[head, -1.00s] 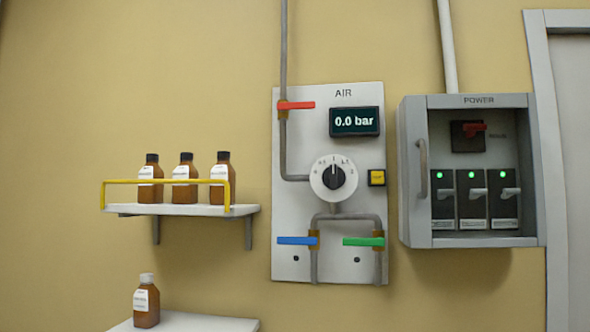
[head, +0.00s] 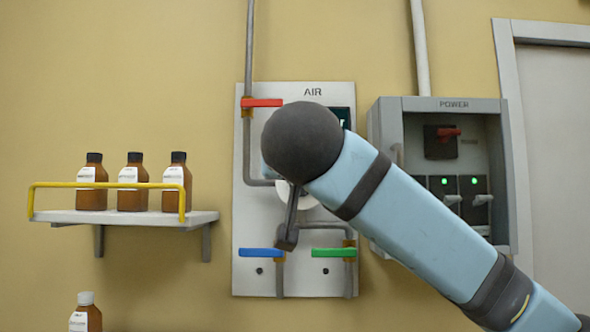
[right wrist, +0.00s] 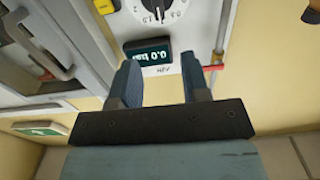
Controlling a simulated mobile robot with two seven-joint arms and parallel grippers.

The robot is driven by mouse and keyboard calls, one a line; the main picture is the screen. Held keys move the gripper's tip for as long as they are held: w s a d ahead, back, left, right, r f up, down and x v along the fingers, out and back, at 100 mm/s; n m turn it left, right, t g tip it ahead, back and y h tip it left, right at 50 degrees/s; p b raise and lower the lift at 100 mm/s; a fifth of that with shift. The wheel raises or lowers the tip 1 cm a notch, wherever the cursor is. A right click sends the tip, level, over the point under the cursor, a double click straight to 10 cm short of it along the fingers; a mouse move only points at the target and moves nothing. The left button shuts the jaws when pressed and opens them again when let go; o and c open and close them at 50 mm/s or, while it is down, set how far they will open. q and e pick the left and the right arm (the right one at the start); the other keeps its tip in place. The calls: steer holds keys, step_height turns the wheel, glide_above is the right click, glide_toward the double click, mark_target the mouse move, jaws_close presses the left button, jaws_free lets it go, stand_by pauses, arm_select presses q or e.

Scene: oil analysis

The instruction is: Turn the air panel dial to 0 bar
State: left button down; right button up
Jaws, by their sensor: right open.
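The AIR panel (head: 330,283) is a pale plate on the wall. Its white dial (head: 298,203) is mostly hidden behind my right arm in the head view. In the right wrist view, which shows the panel upside down, the dial (right wrist: 137,22) with its dark knob is cut by the top edge. The dark display (right wrist: 147,56) there reads 0.0 bar. My right gripper (right wrist: 160,62) is open and empty, its two fingers in front of the display side of the panel and apart from the dial. My left gripper is in neither view.
Red (head: 262,102), blue (head: 260,253) and green (head: 333,253) valve handles sit around the dial. The POWER box (head: 384,150) is to the right, partly behind my arm. A shelf (head: 205,217) with brown bottles is at the left.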

steer(key=w+p, duration=0.4)
steer(key=w, duration=0.8)
steer(key=shift+w, duration=0.2)
steer(key=shift+c, duration=1.1)
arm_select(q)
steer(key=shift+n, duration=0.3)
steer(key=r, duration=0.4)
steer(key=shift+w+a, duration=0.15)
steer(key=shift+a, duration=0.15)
arm_select(e)
jaws_close()
